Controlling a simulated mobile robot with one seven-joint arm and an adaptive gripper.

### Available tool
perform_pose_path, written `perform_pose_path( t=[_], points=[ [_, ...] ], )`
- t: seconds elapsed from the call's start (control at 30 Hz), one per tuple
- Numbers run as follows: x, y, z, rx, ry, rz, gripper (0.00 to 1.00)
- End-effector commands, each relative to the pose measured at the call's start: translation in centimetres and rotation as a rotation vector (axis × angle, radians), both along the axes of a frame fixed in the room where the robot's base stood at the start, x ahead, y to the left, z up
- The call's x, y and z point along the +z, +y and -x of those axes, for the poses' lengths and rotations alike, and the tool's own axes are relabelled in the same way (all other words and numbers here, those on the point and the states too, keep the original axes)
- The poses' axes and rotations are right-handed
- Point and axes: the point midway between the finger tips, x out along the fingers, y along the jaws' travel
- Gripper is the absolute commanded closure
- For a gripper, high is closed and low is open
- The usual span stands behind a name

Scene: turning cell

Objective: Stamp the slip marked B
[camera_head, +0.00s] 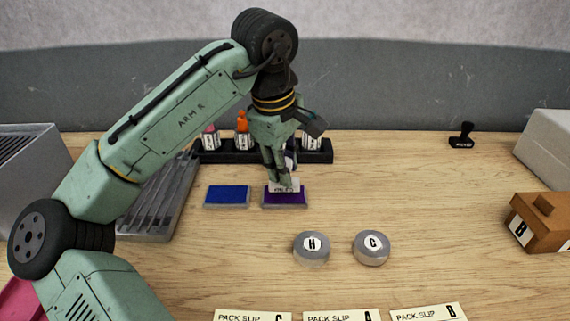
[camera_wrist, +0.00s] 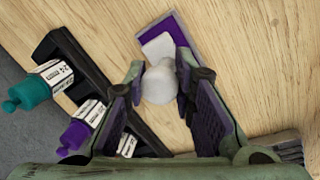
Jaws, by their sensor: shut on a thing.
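My gripper (camera_head: 282,178) is shut on a stamp with a pale rounded handle (camera_wrist: 159,82) and a white block base (camera_head: 285,187). The stamp is at the purple ink pad (camera_head: 286,201), which also shows in the wrist view (camera_wrist: 180,35); I cannot tell whether its face touches the pad. The slip marked B (camera_head: 428,312) lies at the front right of the table, partly cut off by the picture edge. Slips marked A (camera_head: 342,316) and C (camera_head: 250,316) lie to its left.
A blue ink pad (camera_head: 228,196) lies left of the purple one. A dark rack (camera_head: 222,157) with coloured-top stamps stands behind. Round weights H (camera_head: 311,249) and C (camera_head: 371,249) stand between pads and slips.

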Motion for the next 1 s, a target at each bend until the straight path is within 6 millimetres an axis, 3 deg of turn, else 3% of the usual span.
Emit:
perform_pose_path(
  t=[1.0],
  points=[
    [-0.84, -0.01, -0.01, 0.000, 0.000, 0.000, 0.94]
  ],
)
